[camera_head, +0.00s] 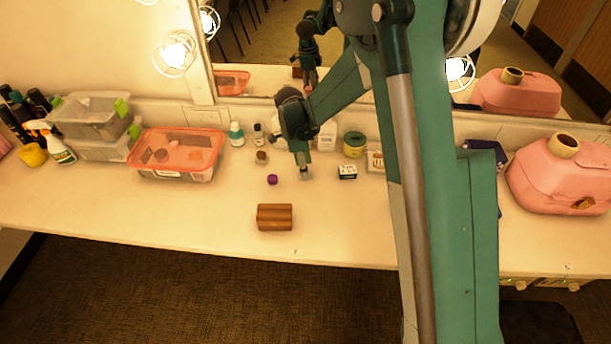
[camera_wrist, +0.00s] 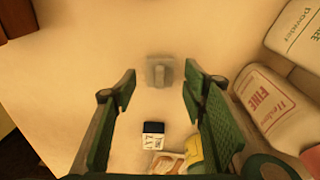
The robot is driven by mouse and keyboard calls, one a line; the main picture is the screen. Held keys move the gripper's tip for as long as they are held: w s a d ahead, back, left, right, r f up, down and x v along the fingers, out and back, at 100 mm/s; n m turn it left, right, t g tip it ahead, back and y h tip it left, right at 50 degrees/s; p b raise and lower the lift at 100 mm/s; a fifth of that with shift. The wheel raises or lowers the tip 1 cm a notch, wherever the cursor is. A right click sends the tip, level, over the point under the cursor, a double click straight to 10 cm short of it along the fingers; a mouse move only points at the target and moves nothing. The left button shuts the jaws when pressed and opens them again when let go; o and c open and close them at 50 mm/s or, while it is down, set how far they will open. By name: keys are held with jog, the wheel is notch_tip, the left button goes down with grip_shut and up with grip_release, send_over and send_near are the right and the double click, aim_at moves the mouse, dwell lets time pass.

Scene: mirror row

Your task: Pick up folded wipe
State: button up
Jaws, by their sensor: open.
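The folded wipe (camera_wrist: 158,72) looks like a small grey folded piece lying on the pale counter in the wrist view. It lies beyond my fingertips, roughly centred in the gap between them. My gripper (camera_wrist: 160,88) is open and empty, with a green-padded finger on each side. In the head view my gripper (camera_head: 301,158) points down over the counter, and a small grey patch at its tip seems to be the wipe (camera_head: 306,175). I cannot tell whether the fingertips touch the counter.
A small black-and-white box (camera_head: 347,172) stands right of my gripper, a purple cap (camera_head: 272,179) left, and a wooden block (camera_head: 274,217) nearer the front edge. White bottles (camera_wrist: 272,105) stand close to one finger. A lidded tub (camera_head: 177,154) is left; the mirror is behind.

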jog(key=shift+d+f, duration=0.15)
jog(key=shift+f, duration=0.7)
jog(key=c, duration=0.8)
